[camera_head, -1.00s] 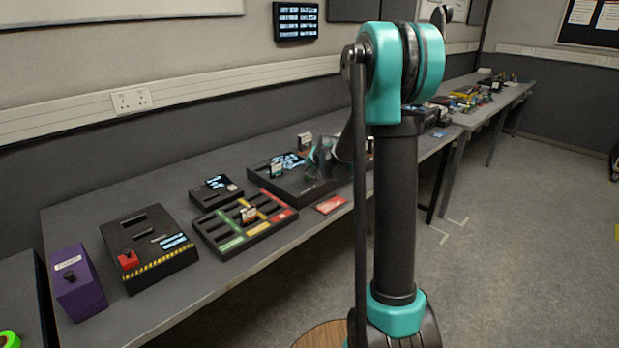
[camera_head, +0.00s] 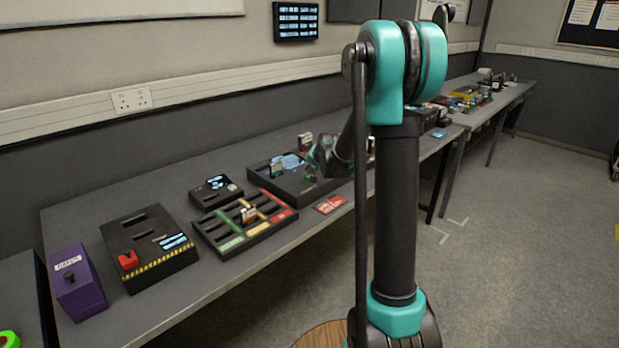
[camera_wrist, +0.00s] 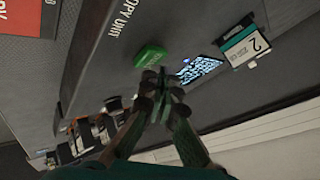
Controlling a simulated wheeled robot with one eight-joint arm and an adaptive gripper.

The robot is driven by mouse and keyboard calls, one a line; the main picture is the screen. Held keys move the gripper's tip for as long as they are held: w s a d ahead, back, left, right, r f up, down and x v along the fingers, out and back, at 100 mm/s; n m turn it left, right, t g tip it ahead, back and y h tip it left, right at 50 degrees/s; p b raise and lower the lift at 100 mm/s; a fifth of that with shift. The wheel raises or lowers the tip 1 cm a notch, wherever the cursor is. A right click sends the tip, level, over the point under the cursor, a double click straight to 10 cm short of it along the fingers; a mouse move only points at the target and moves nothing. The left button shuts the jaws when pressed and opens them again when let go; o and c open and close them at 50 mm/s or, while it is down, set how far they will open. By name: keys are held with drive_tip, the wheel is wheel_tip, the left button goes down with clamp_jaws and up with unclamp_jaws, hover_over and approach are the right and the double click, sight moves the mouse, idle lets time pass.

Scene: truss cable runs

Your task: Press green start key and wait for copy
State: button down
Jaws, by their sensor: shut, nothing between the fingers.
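The copy unit (camera_head: 312,190) is a black box on the bench in the head view; its "COPY UNIT" lettering and dark face (camera_wrist: 100,60) show in the wrist view. The green start key (camera_wrist: 151,55) is a raised block on that face, beside a small lit screen (camera_wrist: 200,68). A cartridge marked 2 (camera_wrist: 246,46) stands past the screen. My gripper (camera_wrist: 165,82) is shut and empty, its fingertips right by the key's near edge. I cannot tell whether they touch it. In the head view my gripper (camera_head: 318,158) is over the unit, partly hidden, and the key is not discernible.
A tray with coloured compartments (camera_head: 232,240), a small black box with a screen (camera_head: 212,192), a black box with a red switch (camera_head: 160,262) and a purple box (camera_head: 78,285) stand to the left. A red card (camera_head: 331,205) lies near the bench's front edge.

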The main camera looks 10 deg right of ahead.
drive_tip(key=shift+r, duration=0.45)
drive_tip(key=shift+r, duration=2.5)
drive_tip(key=s+d+f+n+g, duration=0.1)
drive_tip(key=s+f, duration=0.3)
drive_tip(key=s, duration=0.9)
drive_tip(key=s+d+f+n+g+h, duration=0.1)
drive_tip(key=s+f, duration=0.4)
drive_tip(key=s, duration=0.9)
drive_tip(key=s+d+f+n+g+h, duration=0.1)
drive_tip(key=s+f+n, duration=0.3)
drive_tip(key=s, duration=1)
drive_tip(key=shift+d+f+n+g, duration=0.3)
drive_tip(key=shift+d+g, duration=0.15)
drive_tip(key=shift+g, duration=0.45)
drive_tip(key=shift+w+r, duration=0.1)
